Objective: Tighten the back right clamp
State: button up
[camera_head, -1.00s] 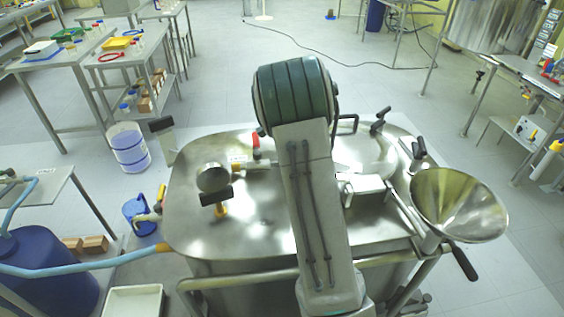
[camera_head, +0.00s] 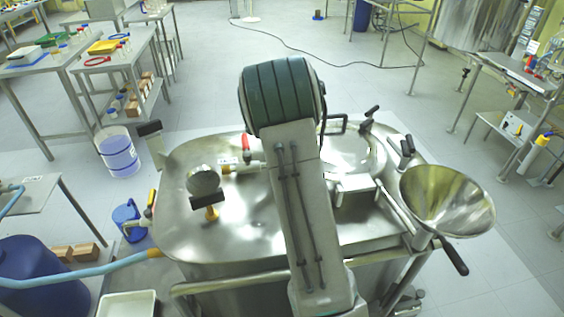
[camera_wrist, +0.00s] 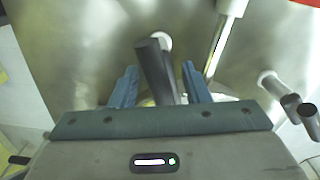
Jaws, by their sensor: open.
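The steel reactor vessel (camera_head: 245,225) stands in front of me, with a round lid (camera_head: 350,160) at its back right. Black-handled clamps stand around the lid: one at the back right (camera_head: 369,118) and one farther right (camera_head: 405,146). In the wrist view, my gripper (camera_wrist: 159,72) is open, its two blue fingers on either side of a dark handle (camera_wrist: 152,62). I cannot tell whether they touch it. Another clamp (camera_wrist: 288,92) shows at the right of that view. In the head view my arm hides the gripper.
A steel funnel (camera_head: 448,200) with a black handle stands at the right front of the vessel. A gauge (camera_head: 204,181) and a red-handled valve (camera_head: 246,150) rise from its top at the left. A metal rod (camera_wrist: 224,38) runs near the right finger. A white bucket (camera_head: 118,152) stands on the floor.

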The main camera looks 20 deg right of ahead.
notch_tip(320, 180, up, 13)
jog(key=shift+f, duration=0.15)
jog(key=shift+s+f, duration=0.1)
dwell(0.6)
